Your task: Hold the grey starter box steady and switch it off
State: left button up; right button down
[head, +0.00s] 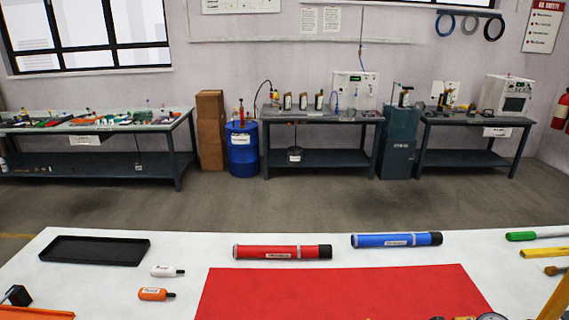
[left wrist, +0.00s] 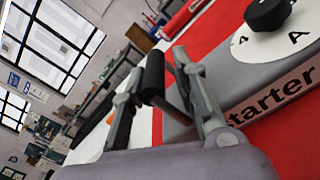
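The grey starter box (left wrist: 225,42) lies large at the right of the left wrist view, on a red surface. Its front label shows the letters "starter". A black knob (left wrist: 268,14) sits on a white round dial on the box's top face; the dial is cut off by the frame edge. My left gripper (left wrist: 168,60) is close beside the box's near left end, its two fingers apart. Part of the box's grey end shows between and behind the fingers; I cannot tell whether they touch it.
In the head view a white table holds a black tray (head: 95,250), a red tube (head: 282,252), a blue tube (head: 397,240), a white bottle (head: 166,271), an orange bottle (head: 155,294) and a red mat (head: 340,290). Tools lie at the right edge. Workbenches stand along the far wall.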

pick_arm(q)
jog(key=o, duration=0.4)
jog(key=shift+r, duration=0.1)
